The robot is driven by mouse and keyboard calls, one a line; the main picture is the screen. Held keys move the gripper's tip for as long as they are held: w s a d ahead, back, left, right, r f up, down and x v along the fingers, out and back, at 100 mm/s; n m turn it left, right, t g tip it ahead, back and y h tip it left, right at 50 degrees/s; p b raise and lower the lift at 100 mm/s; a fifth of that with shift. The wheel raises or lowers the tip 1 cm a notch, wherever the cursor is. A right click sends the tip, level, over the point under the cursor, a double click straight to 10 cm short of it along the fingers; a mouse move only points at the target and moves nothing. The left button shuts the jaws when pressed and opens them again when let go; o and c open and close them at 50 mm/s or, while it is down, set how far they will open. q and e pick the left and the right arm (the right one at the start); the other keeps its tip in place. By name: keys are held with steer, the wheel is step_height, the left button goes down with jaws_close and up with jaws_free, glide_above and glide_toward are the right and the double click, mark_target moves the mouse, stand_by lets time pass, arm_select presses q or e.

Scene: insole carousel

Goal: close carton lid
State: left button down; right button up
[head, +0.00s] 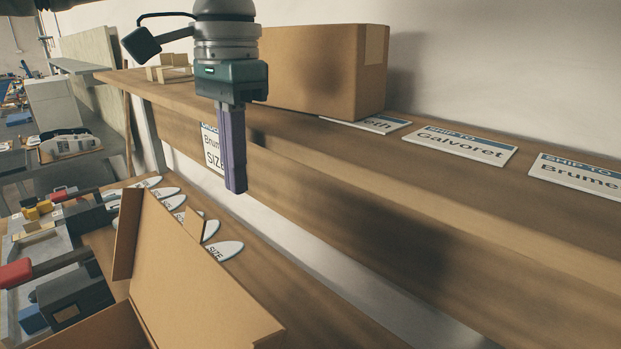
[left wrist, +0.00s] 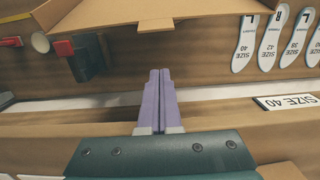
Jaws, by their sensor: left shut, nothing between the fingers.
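An open cardboard carton (head: 195,275) shows at the bottom of the head view, cut off by the lower edge. Its large lid panel stands up at a tilt, with a narrow flap (head: 127,235) at its left side. Part of the carton (left wrist: 115,14) also shows at the top of the left wrist view. My left gripper (head: 237,190), with purple fingers, points down above and behind the raised panel, apart from it. Its fingers (left wrist: 159,73) are shut and empty. The carton's inside is mostly hidden. My right gripper is not in view.
A closed carton (head: 325,70) stands on the wooden shelf (head: 440,215) behind, beside several SHIP TO cards (head: 462,146). Several labelled insoles (head: 225,249) lie on the lower bench beyond the open carton. Dark fixtures with red handles (head: 15,273) stand at its left.

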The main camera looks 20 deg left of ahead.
arm_select(q)
steer(key=s+f+p, duration=0.1)
steer(key=p, duration=0.1)
steer(key=s+a+f+p, duration=0.1)
steer(key=s, duration=0.1)
steer(key=shift+s+a+p, duration=0.2)
steer(key=shift+s+p, duration=0.1)
steer(key=shift+p, duration=0.1)
